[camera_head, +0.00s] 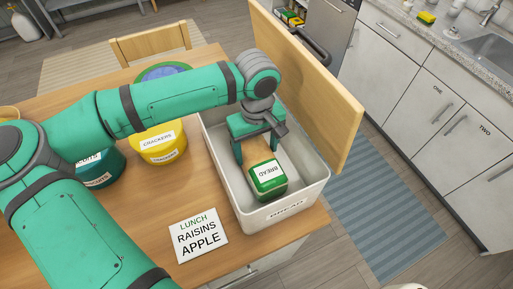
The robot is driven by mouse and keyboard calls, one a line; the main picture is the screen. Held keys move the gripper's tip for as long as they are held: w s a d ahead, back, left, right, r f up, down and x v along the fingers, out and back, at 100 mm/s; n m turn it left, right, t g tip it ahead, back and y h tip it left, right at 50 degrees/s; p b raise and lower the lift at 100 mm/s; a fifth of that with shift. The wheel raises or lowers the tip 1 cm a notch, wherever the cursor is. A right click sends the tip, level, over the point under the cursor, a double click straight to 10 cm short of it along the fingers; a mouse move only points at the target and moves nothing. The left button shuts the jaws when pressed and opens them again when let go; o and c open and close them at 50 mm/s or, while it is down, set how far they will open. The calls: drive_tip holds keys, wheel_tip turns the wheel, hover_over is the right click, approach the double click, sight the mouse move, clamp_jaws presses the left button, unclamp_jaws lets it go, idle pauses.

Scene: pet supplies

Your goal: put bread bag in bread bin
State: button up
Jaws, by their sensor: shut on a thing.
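The bread bag (268,181) is tan with a green end and a white "BREAD" label. It is inside the outline of the bread bin (226,168), a white open box labelled "BREAD" on its front. My gripper (258,150) reaches down over the bin from above and is shut on the bread bag. I cannot tell whether the bag touches the bin floor. The bag's far end is hidden behind my gripper.
A wooden lid (318,88) stands upright along the bin's right side. A yellow crackers tin (158,146) and a dark green tin (104,170) stand left on the wooden table (150,215). A lunch note (198,234) lies in front.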

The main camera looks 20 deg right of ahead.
drive_tip(key=o, duration=2)
drive_tip(key=shift+f, duration=0.1)
wheel_tip(320, 180, up, 12)
drive_tip(key=shift+r, duration=0.15)
